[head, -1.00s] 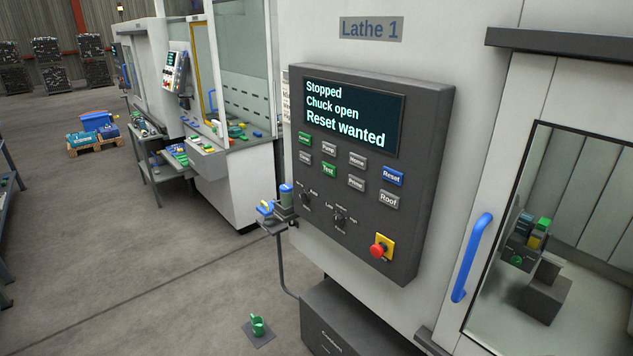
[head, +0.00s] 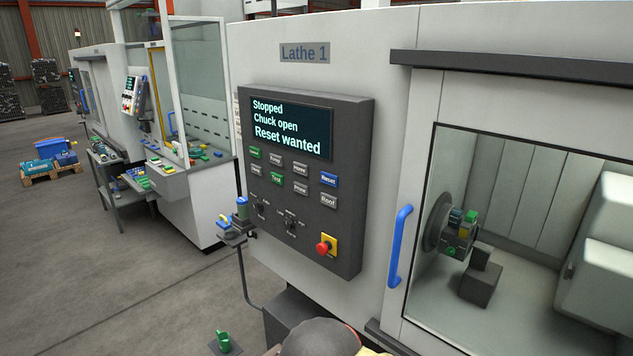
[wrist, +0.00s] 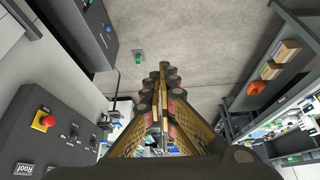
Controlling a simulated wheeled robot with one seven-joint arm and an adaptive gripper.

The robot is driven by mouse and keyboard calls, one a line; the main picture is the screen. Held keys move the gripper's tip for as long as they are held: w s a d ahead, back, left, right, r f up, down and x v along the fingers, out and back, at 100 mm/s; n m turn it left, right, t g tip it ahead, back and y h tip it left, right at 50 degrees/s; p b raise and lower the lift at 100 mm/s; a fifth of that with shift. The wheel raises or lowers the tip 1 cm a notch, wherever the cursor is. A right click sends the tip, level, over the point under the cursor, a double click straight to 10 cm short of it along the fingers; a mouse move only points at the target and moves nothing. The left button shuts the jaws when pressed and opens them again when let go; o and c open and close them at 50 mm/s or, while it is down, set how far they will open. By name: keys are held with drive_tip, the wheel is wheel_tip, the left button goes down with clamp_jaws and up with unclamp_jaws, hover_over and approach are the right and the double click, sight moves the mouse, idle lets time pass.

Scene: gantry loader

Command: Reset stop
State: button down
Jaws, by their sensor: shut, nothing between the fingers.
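The Lathe 1 control panel (head: 305,185) is in the middle of the head view. Its screen (head: 290,127) reads "Stopped", "Chuck open", "Reset wanted". The blue Reset button (head: 329,180) is at the right of the button rows. The red stop knob (head: 325,247) sits on a yellow plate at the panel's lower right. The knob also shows at the left of the wrist view (wrist: 39,121), with the Roof button (wrist: 23,169) below it. My gripper (wrist: 163,72) is shut and empty, apart from the panel, over the floor in the wrist view. Its fingers are not visible in the head view.
A blue door handle (head: 399,246) stands right of the panel, beside the lathe window. A small shelf with blue parts (head: 238,222) juts out at the panel's left. A green item (head: 224,342) lies on the floor. A shelf rack (wrist: 285,85) is at the wrist view's right.

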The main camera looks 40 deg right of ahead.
sight(329, 179)
drive_tip(key=w+d+r+n+t+h+p, duration=0.1)
drive_tip(key=w+d+r+n+t+p, duration=0.2)
drive_tip(key=w, duration=0.6)
drive_tip(key=w+d+r+n+t+h+p, duration=0.1)
drive_tip(key=w+d+r+n+t, duration=0.2)
drive_tip(key=w, duration=0.6)
drive_tip(key=w+d+r+n+t+h+p, duration=0.1)
drive_tip(key=w+d+r+n+t+p, duration=0.3)
drive_tip(key=w, duration=0.6)
drive_tip(key=w+d+r+n+h+p, duration=0.1)
drive_tip(key=d+h, duration=0.4)
drive_tip(key=d, duration=0.5)
drive_tip(key=w+d+r+n+h+p, duration=0.1)
drive_tip(key=d+n+h, duration=0.4)
drive_tip(key=d, duration=0.6)
wheel_tip(329, 179, up, 2)
drive_tip(key=shift+r+h+p, duration=0.15)
drive_tip(key=shift+h+p, duration=0.15)
drive_tip(key=shift+p, duration=0.2)
drive_tip(key=d+b, duration=0.1)
drive_tip(key=d, duration=0.7)
drive_tip(key=shift+w+d, duration=0.3)
